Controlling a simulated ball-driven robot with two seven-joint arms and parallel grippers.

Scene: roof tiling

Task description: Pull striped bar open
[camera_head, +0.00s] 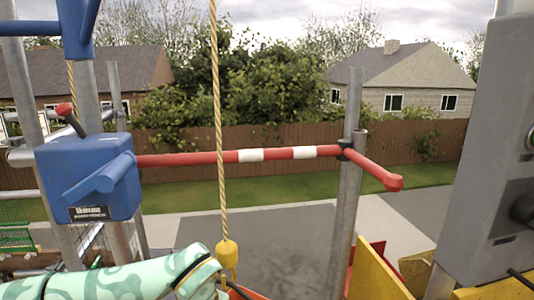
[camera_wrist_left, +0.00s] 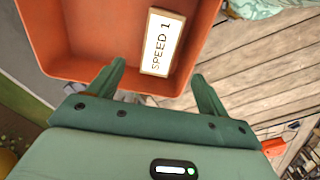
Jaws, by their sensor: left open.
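The striped bar (camera_head: 250,155), red with white bands, runs level across the gap from beside a blue box (camera_head: 85,175) on the left to a grey metal post (camera_head: 345,210) on the right. A red arm with a knobbed end (camera_head: 393,183) juts from the post towards me. My left arm, in a teal patterned sleeve, is low in the head view, well below the bar; its fingers cannot be made out there. In the left wrist view my left gripper (camera_wrist_left: 158,71) is open over an orange bin, with a "SPEED 1" block (camera_wrist_left: 161,42) beyond and between its fingertips. The bar is not in that view.
A yellow rope (camera_head: 216,110) with a yellow weight (camera_head: 227,255) hangs in front of the bar. A large grey box (camera_head: 490,150) fills the right side. The orange bin (camera_wrist_left: 85,70) and wooden planks (camera_wrist_left: 265,65) lie below. A paved path and fence are behind.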

